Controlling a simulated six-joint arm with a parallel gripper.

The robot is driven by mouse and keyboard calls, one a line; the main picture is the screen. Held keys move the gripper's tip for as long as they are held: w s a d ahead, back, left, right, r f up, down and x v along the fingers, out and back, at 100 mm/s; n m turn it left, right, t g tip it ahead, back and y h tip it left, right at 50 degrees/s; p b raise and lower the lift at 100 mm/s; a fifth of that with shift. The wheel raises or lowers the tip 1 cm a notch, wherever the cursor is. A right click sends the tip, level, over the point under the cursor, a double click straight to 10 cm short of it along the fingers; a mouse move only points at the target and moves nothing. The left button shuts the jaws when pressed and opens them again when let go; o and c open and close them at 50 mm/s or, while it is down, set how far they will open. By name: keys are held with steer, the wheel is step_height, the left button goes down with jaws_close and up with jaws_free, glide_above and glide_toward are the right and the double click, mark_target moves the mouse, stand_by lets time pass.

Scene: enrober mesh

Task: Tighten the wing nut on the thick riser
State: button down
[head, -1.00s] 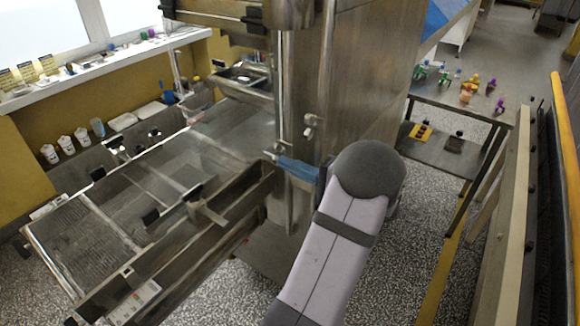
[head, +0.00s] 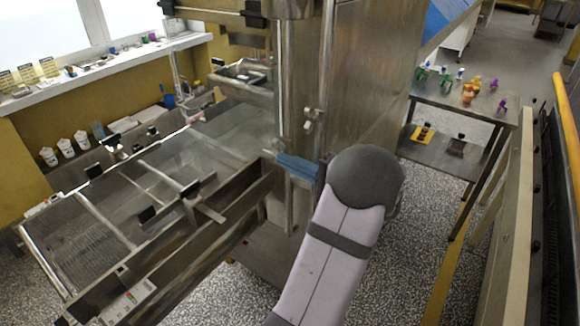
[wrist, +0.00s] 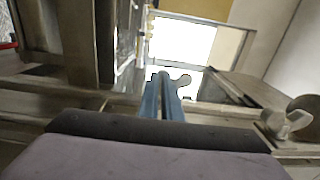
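The steel machine has vertical posts in the head view, a thick one (head: 299,60) among them; I cannot tell for sure which is the thick riser. A wing nut (head: 308,126) sits on the post front, above my gripper. My gripper (head: 296,167) shows as blue fingers pointing left, across the post's lower part. In the wrist view the blue fingers (wrist: 159,92) lie close together; whether a narrow gap remains is unclear. A pale lobed shape (wrist: 181,80), perhaps a wing nut, shows by their tips against the bright background. Another wing nut (wrist: 286,121) stands at the right, apart from them.
The mesh conveyor (head: 75,255) with its side rails extends left of the posts. A steel table (head: 440,95) with small coloured parts stands at the right. White cups (head: 66,147) stand at the far left. A yellow rail (head: 565,120) runs along the right edge.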

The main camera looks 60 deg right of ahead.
steer(key=shift+w+a+f+b, duration=0.15)
steer(key=shift+w+f+b, duration=0.65)
steer(key=shift+b, duration=1.85)
steer(key=shift+w+f+b, duration=0.1)
steer(key=shift+w+b, duration=0.2)
steer(key=shift+b, duration=0.5)
steer(key=s+f+b, duration=0.5)
steer(key=s+f, duration=0.2)
steer(key=s, duration=0.4)
steer(key=shift+s+f+b, duration=0.25)
steer(key=shift+f+b, duration=0.15)
